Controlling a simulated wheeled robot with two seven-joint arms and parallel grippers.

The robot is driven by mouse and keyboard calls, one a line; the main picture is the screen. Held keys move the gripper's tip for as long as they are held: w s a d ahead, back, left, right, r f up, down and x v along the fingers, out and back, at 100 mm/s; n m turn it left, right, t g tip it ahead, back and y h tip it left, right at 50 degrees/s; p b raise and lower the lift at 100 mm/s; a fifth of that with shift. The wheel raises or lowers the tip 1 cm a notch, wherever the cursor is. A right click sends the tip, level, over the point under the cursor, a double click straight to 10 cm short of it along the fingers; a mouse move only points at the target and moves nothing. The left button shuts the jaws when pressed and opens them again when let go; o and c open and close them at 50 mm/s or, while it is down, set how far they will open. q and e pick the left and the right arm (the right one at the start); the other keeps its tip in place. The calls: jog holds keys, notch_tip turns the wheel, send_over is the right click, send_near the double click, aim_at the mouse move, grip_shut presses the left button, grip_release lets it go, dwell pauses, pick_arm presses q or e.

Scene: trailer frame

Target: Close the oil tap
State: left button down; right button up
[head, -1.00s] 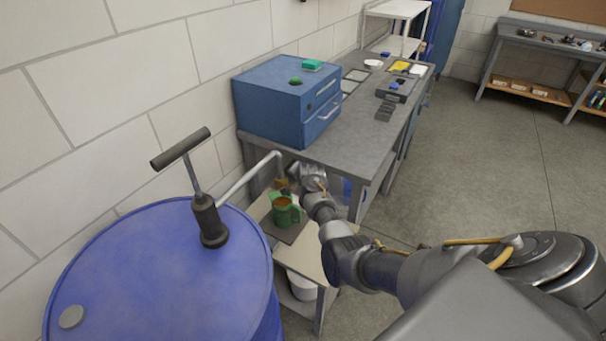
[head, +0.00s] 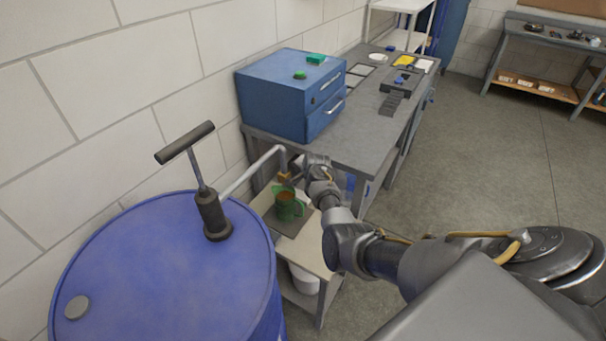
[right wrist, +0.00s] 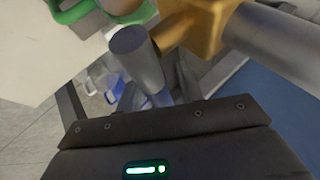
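The oil tap (head: 285,176) is a brass-coloured valve at the end of a grey pipe (head: 252,174) from the blue drum's hand pump. In the right wrist view the brass tap body (right wrist: 197,24) is close, with a grey cylindrical part (right wrist: 137,56) standing out from it towards my gripper. A green jug (head: 289,208) with brownish-orange contents stands below the tap; its green edge shows at the top of the right wrist view. My right gripper (head: 299,172) is just right of the tap; its fingertips are not clear, so contact and opening cannot be told. My left gripper is out of view.
The blue drum (head: 150,265) with its black-handled pump (head: 214,212) fills the lower left. The jug stands on a small low table (head: 312,255). A grey workbench (head: 362,140) with a blue drawer cabinet (head: 285,100) is behind. Open floor lies right.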

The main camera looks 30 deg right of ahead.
jog(key=shift+r, duration=0.1)
jog(key=v, duration=1)
jog(key=shift+s+r, duration=0.25)
dwell(0.4)
